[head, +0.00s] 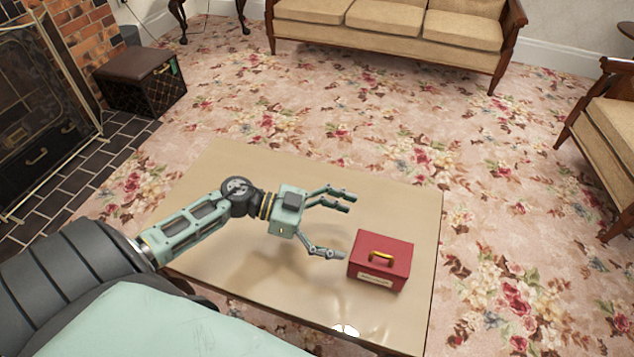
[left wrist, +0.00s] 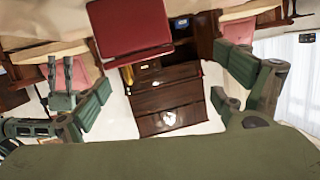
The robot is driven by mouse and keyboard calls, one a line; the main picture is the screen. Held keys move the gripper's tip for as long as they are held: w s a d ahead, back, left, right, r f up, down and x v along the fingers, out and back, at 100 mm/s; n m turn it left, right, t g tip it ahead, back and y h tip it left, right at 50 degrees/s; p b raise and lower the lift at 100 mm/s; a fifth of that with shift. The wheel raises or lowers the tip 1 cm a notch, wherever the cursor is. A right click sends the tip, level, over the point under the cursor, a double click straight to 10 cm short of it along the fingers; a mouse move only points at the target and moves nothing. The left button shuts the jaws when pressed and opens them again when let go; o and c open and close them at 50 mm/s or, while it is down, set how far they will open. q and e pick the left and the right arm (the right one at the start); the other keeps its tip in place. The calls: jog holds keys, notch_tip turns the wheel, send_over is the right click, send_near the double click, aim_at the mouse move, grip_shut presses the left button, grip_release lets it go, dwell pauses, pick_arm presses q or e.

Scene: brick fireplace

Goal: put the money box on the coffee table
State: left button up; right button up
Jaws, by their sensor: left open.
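The money box (head: 380,262) is a red box with a gold handle and a pale label on its front. It sits upright on the right part of the coffee table (head: 225,165), near the front edge. My left gripper (head: 345,226) is open and empty over the table, just left of the box, with the lower finger close to the box's left side. I cannot tell whether that finger touches it. In the left wrist view the red box (left wrist: 130,25) shows at the top, beyond the open fingers (left wrist: 168,85).
A tan sofa (head: 390,22) stands at the back and an armchair (head: 605,130) at the right. A brown-topped crate (head: 140,80) stands by the brick fireplace (head: 85,35) at the left. Floral carpet around the table is clear.

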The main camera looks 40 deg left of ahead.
pick_arm(q)
jog(key=w+a+r+n+t+y, duration=0.3)
jog(key=w+r+n+t+y, duration=0.35)
jog(key=n+t+y, duration=0.4)
jog(key=s+f+n+g+y, duration=0.1)
jog(key=s+f+g, duration=0.1)
jog(key=s+f, duration=0.1)
jog(key=s+a+f+n+g+y, duration=0.1)
jog(key=s+f+g+y, duration=0.1)
jog(key=s+f+g, duration=0.1)
jog(key=s+a+f+n+g+y, duration=0.1)
jog(key=s+f+g+y, duration=0.1)
jog(key=s+f, duration=0.1)
jog(key=shift+s+f+n, duration=0.25)
jog(key=shift+s, duration=0.45)
jog(key=s+d+f+g, duration=0.1)
jog(key=s+d+g, duration=0.1)
jog(key=s, duration=0.2)
jog(key=s+d+f+m+g+h, duration=0.1)
jog(key=s+d+g, duration=0.1)
jog(key=s, duration=0.3)
jog(key=s+d+f+m+g+h, duration=0.1)
jog(key=s+d+g, duration=0.1)
jog(key=s, duration=0.3)
jog(key=shift+d+g, duration=0.2)
jog(key=shift+g, duration=0.05)
jog(key=shift+f, duration=0.1)
